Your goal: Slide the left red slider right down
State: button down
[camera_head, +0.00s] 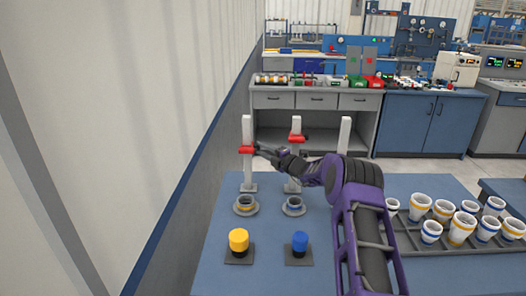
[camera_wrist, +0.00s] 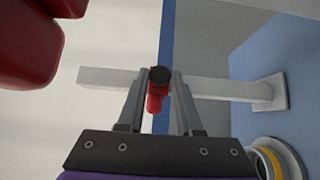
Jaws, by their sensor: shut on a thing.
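The left red slider (camera_head: 246,149) sits on the upper half of the left white post (camera_head: 248,172), which stands upright on the table. My gripper (camera_head: 260,148) reaches it from the right and is shut on its handle. In the wrist view the red handle (camera_wrist: 155,101), with a black round end, is between the fingertips (camera_wrist: 157,80). The post (camera_wrist: 225,87) runs sideways behind it there. A second red slider (camera_head: 297,138) is on the middle white post (camera_head: 296,126), slightly higher in the picture. The lower middle post is partly hidden by my arm.
A third white post (camera_head: 344,136) stands right, its lower part hidden by my arm. Several white cups (camera_head: 461,228) fill a rack at right. A large red part (camera_wrist: 28,45) is close to the wrist camera.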

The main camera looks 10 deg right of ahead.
notch_tip(320, 180, down, 8)
jog(key=b, duration=0.3)
jog(key=shift+r, duration=0.15)
jog(key=shift+s, duration=0.1)
jog(key=c, duration=0.6)
grip_release()
jog(key=shift+r, duration=0.15)
jog(key=p+v, duration=0.1)
jog(key=v, duration=1.6)
jog(key=shift+s, duration=0.2)
jog(key=shift+r, duration=0.1)
